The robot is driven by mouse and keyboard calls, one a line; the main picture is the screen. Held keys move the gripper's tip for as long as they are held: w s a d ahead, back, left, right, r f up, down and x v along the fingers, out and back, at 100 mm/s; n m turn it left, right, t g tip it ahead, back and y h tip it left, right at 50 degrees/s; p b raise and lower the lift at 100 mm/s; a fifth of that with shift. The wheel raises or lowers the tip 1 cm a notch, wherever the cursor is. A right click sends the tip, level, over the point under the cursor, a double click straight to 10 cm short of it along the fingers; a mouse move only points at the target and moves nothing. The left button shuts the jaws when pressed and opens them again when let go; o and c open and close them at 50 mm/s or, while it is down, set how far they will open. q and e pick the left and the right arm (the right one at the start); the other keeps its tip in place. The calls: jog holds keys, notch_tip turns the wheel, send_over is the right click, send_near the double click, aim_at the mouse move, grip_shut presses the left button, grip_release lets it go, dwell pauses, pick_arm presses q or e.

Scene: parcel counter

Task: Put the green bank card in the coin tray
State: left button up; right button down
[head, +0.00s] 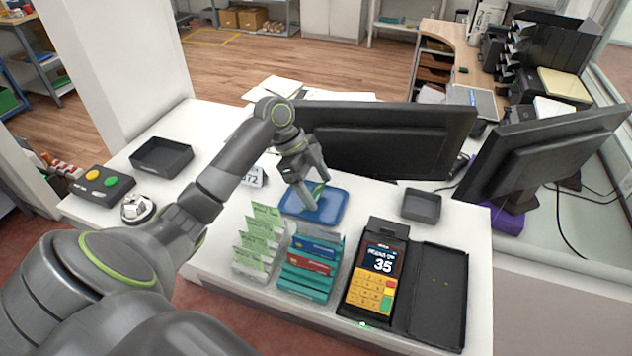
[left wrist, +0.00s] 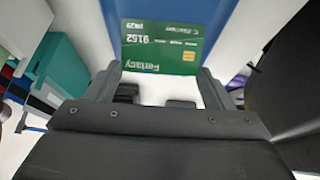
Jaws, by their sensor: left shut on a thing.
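The green bank card (left wrist: 165,45) is held between the fingers of my left gripper (left wrist: 160,88); its printed face and gold chip show in the left wrist view. In the head view my left gripper (head: 309,195) points down over the blue coin tray (head: 336,212), and a small part of the card (head: 319,190) shows between the fingers. The blue tray also shows behind the card in the left wrist view (left wrist: 150,8). I cannot tell whether the card touches the tray floor. My right gripper is not in view.
A card rack (head: 308,283) and a leaflet holder (head: 258,245) stand in front of the tray. A payment terminal (head: 374,278) lies to the right front. A small black tray (head: 421,206) sits right of the blue one. A monitor (head: 390,135) stands close behind.

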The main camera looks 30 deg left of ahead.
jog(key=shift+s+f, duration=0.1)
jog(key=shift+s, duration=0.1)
pick_arm(q)
jog(key=o, duration=0.9)
jog(key=shift+f, duration=0.1)
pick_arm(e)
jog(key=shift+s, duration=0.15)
pick_arm(q)
jog(key=shift+o, duration=0.2)
jog(key=shift+r, duration=0.25)
jog(key=shift+a+r, duration=0.25)
jog(key=shift+r, duration=0.05)
jog(key=b+v, duration=0.2)
jog(key=v, duration=0.9)
jog(key=shift+b, duration=0.4)
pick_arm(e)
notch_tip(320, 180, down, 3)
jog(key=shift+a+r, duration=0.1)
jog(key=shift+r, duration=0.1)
pick_arm(q)
jog(key=shift+s, duration=0.1)
